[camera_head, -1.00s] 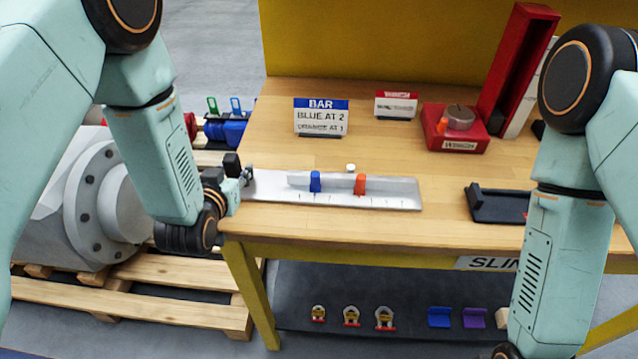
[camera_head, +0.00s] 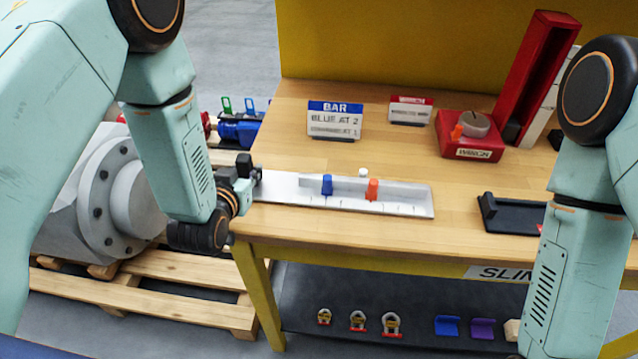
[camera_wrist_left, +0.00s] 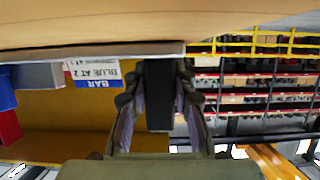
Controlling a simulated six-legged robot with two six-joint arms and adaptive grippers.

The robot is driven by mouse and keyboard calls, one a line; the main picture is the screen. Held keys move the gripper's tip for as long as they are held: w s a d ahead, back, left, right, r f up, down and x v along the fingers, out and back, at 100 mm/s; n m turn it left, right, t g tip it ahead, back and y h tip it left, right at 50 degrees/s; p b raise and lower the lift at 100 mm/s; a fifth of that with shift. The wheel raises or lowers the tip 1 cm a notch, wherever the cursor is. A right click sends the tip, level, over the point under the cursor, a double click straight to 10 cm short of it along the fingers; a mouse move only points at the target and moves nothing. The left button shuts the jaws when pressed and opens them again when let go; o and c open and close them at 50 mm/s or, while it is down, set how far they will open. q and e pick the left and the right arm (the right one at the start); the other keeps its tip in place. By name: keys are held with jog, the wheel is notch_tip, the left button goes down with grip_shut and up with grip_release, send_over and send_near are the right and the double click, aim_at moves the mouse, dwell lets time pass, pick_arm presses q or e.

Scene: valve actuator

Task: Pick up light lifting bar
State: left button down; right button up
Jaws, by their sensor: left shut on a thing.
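The light lifting bar (camera_head: 405,204) is a pale metal strip with a raised back lip, lying along the table's front left part. It carries a blue clip (camera_head: 327,185) and an orange clip (camera_head: 373,190). My left gripper (camera_head: 249,178) is at the bar's left end, beyond the table's left edge. In the left wrist view its fingers (camera_wrist_left: 158,95) are closed on both sides of a dark upright block (camera_wrist_left: 159,92), just beside the bar's edge. Whether this block belongs to the bar cannot be told. My right gripper is out of view below my right arm.
A BAR sign (camera_head: 335,120) stands behind the bar on the wooden table (camera_head: 400,150). A red box with a knob (camera_head: 471,135), a tall red holder (camera_head: 535,80) and a black tray (camera_head: 512,215) are to the right. A lower shelf (camera_head: 350,290) holds shackles and small blocks.

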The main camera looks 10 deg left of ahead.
aim_at(241, 165)
pick_arm(q)
jog(key=shift+w+r, duration=0.1)
notch_tip(241, 165, up, 9)
jog(key=shift+r, duration=0.15)
jog(key=f, duration=0.2)
jog(key=s+f, duration=0.1)
jog(key=f, duration=0.2)
jog(key=shift+s+f, duration=0.35)
jog(key=shift+w+f, duration=0.6)
jog(key=shift+w, duration=0.15)
jog(key=shift+w+r, duration=0.15)
jog(key=shift+r, duration=0.05)
jog(key=shift+f, duration=1.5)
jog(key=shift+r, duration=0.3)
dwell(1.6)
